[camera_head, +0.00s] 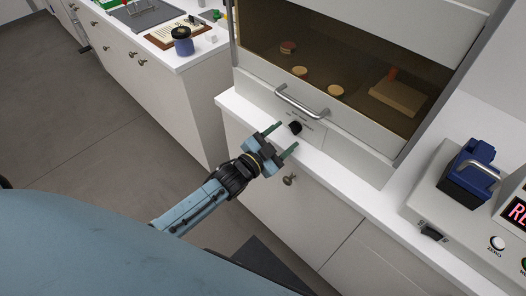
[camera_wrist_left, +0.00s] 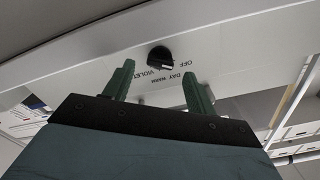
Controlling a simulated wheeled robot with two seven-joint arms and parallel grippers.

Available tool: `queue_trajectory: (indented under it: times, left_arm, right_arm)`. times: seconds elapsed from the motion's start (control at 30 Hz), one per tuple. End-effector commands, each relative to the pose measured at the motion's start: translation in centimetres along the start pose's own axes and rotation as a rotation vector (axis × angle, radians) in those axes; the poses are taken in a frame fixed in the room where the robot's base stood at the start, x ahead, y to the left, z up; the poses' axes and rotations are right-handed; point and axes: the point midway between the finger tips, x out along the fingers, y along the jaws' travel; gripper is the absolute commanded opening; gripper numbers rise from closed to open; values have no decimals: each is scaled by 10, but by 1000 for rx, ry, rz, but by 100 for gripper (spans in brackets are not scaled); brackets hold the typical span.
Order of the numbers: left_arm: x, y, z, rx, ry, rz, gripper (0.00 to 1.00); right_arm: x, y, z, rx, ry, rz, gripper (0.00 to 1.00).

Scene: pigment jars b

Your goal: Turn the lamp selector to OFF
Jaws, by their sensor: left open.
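The lamp selector is a black knob (camera_head: 295,127) on the front panel below the cabinet's sash handle. In the left wrist view the knob (camera_wrist_left: 160,57) sits beyond the fingertips, with the labels OFF, DAY, WARM and VIOLET printed around it, upside down. Which label it points at I cannot tell for sure. My left gripper (camera_head: 283,140) is open, its two green fingers reaching toward the knob. In the left wrist view my left gripper (camera_wrist_left: 159,80) has the knob roughly between and ahead of its fingers, apparently without touching. My right gripper is not in view.
A metal sash handle (camera_head: 301,103) is just above the knob. The glass-fronted cabinet (camera_head: 350,65) holds several round lids and a wooden block. A drawer knob (camera_head: 289,180) is below the counter. A blue device (camera_head: 468,172) is at right; a dark jar (camera_head: 183,42) is at left.

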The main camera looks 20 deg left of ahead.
Motion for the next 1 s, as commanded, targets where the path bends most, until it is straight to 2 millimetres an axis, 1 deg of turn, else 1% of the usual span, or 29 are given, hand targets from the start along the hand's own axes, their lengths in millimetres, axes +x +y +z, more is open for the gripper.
queue_trajectory:
  times: [0.03,0.2,0.3,0.43,0.5,0.63,1.0]
  left_arm:
    - [-14,1,1,0,-4,1,56]
    - [-51,0,1,-1,-3,2,56]
    - [-70,1,1,-1,-4,2,56]
    - [-88,0,1,-2,-2,1,56]
    - [-94,0,1,-1,-2,1,56]
    - [-100,0,0,-1,0,0,56]
    - [-100,0,0,-1,-1,0,56]
  right_arm:
    - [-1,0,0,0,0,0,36]
    - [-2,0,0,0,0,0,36]
    - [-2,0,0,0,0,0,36]
    - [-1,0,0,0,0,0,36]
    - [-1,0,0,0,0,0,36]
    - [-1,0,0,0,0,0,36]
    - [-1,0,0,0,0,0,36]
